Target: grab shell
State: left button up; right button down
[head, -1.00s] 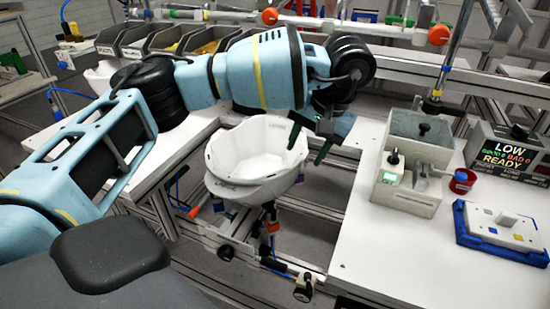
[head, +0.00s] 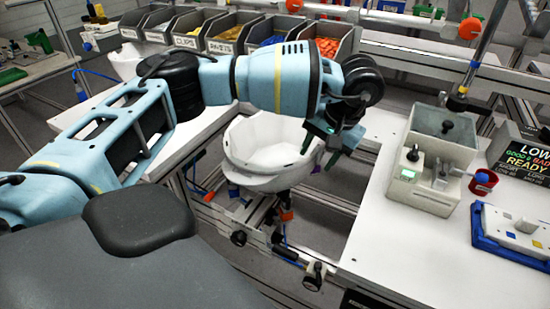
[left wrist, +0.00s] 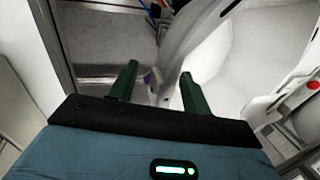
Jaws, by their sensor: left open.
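The white helmet shell (head: 262,178) sits open side up on a stand between the work surfaces, in the middle of the head view. My left gripper (head: 322,148) is at the shell's right rim, its green fingers apart. In the left wrist view the shell (left wrist: 245,62) fills the upper right, and its rim edge runs down into the gap between the fingers of my left gripper (left wrist: 158,88). I cannot tell whether either finger touches it. My arm hides part of the shell's far side. My right gripper is not in view.
Labelled bins (head: 230,33) stand along the back. A grey box fixture (head: 440,140), a red cup (head: 483,182), a blue tray (head: 490,240) and a display (head: 522,155) are on the right white table (head: 400,235). Frame rails and hoses surround the stand below the shell.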

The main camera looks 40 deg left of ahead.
pick_arm(q)
jog(key=shift+x, duration=1.15)
grip_shut()
